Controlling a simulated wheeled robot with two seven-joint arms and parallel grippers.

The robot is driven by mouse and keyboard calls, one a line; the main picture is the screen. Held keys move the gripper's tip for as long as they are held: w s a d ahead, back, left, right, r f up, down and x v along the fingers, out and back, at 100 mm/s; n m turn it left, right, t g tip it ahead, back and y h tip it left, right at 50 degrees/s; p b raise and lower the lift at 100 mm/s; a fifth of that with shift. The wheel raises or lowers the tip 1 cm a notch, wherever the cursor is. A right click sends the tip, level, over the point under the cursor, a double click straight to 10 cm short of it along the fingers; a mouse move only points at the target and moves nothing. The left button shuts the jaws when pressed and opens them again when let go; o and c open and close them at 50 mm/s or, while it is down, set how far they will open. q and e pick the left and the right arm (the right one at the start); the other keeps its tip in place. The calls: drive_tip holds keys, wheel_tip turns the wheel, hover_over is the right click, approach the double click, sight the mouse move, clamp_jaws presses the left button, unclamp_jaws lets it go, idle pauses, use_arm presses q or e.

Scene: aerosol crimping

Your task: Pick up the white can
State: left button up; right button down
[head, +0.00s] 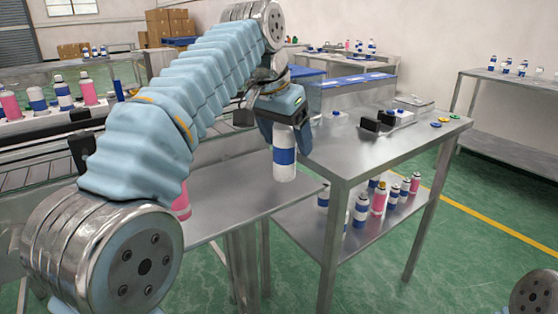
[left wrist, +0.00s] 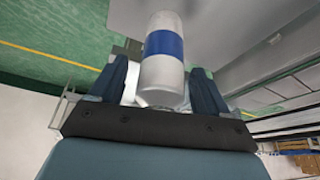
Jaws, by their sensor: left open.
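The white can with a blue band (head: 284,158) stands upright on a low steel table (head: 228,200) in the head view. My left gripper (head: 287,125) is over the top of the can, with its fingers pointing down. In the left wrist view the can (left wrist: 162,75) lies between the two open fingers of the left gripper (left wrist: 163,90), with a visible gap on the finger sides. The can's top is partly hidden by the gripper in the head view. My right gripper is not in view.
A taller steel table (head: 370,160) stands close to the right, with small dark blocks and colored discs on top and several cans on its lower shelf (head: 350,220). A pink can (head: 181,203) is partly hidden behind my left arm. A conveyor with several cans is at left.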

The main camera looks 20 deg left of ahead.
use_arm(q)
drive_tip(key=shift+w+f, duration=0.15)
drive_tip(key=shift+f, duration=0.3)
drive_tip(key=shift+c, duration=0.2)
drive_tip(key=c, duration=1)
drive_tip(key=shift+r, duration=0.15)
